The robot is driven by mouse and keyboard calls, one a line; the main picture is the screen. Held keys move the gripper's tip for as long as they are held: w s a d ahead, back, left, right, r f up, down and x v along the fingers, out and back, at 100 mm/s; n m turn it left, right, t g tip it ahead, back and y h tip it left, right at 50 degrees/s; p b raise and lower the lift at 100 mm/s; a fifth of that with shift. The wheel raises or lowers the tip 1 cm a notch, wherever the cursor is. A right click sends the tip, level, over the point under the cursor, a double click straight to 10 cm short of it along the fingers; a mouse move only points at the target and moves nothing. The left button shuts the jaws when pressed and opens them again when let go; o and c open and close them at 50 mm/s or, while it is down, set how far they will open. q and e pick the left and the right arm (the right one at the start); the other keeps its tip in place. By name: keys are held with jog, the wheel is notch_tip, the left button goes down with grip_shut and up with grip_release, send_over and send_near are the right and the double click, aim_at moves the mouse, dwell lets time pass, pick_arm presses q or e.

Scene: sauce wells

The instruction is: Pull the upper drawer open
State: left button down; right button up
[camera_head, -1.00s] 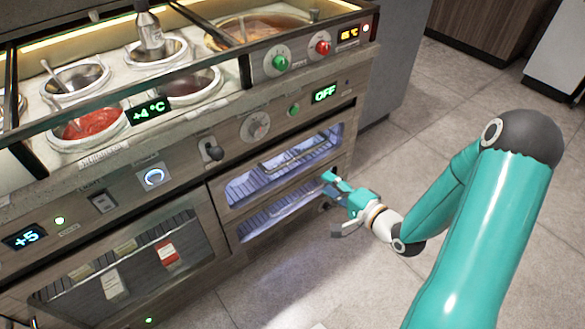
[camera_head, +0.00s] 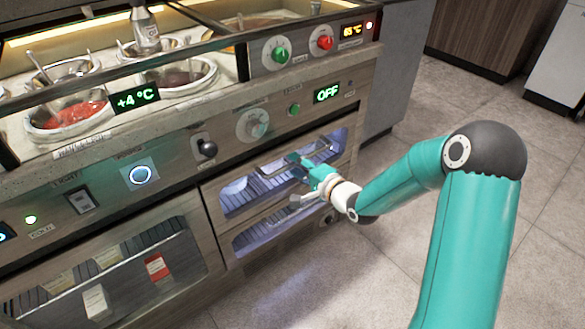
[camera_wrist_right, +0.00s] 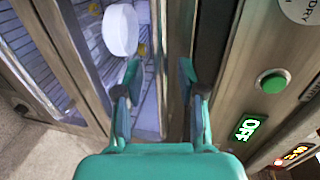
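The upper drawer (camera_head: 234,196) has a glazed front in a brown frame and looks closed in the head view. Its grey bar handle (camera_head: 271,164) runs across the window, with the right end partly hidden by my gripper. My right gripper (camera_head: 298,164) is in front of this drawer, near the handle. In the right wrist view my gripper (camera_wrist_right: 159,76) has its two fingers apart, with the drawer's window edge and top rail (camera_wrist_right: 178,35) seen between them. I cannot tell whether the fingers touch the handle. My left gripper is not in view.
The lower drawer (camera_head: 232,252) is just below. The control panel above has a knob (camera_head: 253,125), a green button (camera_head: 294,109) and an OFF display (camera_head: 327,93). A white round thing (camera_wrist_right: 120,29) shows behind the drawer window. The tiled floor (camera_head: 385,270) in front is clear.

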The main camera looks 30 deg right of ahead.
jog(key=shift+x, duration=0.8)
grip_shut()
